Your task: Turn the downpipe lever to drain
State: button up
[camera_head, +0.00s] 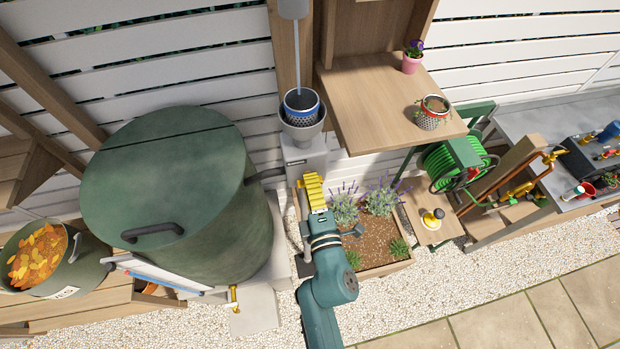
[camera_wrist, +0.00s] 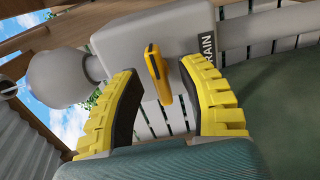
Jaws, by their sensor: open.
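The downpipe lever (camera_wrist: 158,74) is a slim yellow-orange handle on the face of a grey diverter box (camera_wrist: 135,38), seen in the wrist view. It slants slightly down the picture, not towards the DRAIN label (camera_wrist: 207,46) on the box's right side. My gripper (camera_wrist: 165,105) is open, with one yellow, black-padded finger on each side of the lever. Gaps show between the lever and both pads. In the head view my gripper (camera_head: 312,188) is just below the box (camera_head: 304,158), and I cannot make out the lever there.
A grey hopper (camera_head: 303,122) holding a blue-rimmed basket (camera_head: 301,103) sits above the box. The green water tank (camera_head: 170,200) stands close on the left, joined by a dark pipe (camera_head: 268,174). A wooden shelf (camera_head: 375,105) juts out at right. A lavender planter (camera_head: 385,232) lies below.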

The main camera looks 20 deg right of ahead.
jog(key=shift+w+d, duration=0.1)
jog(key=shift+w, duration=0.35)
grip_shut()
jog(key=shift+s, duration=0.1)
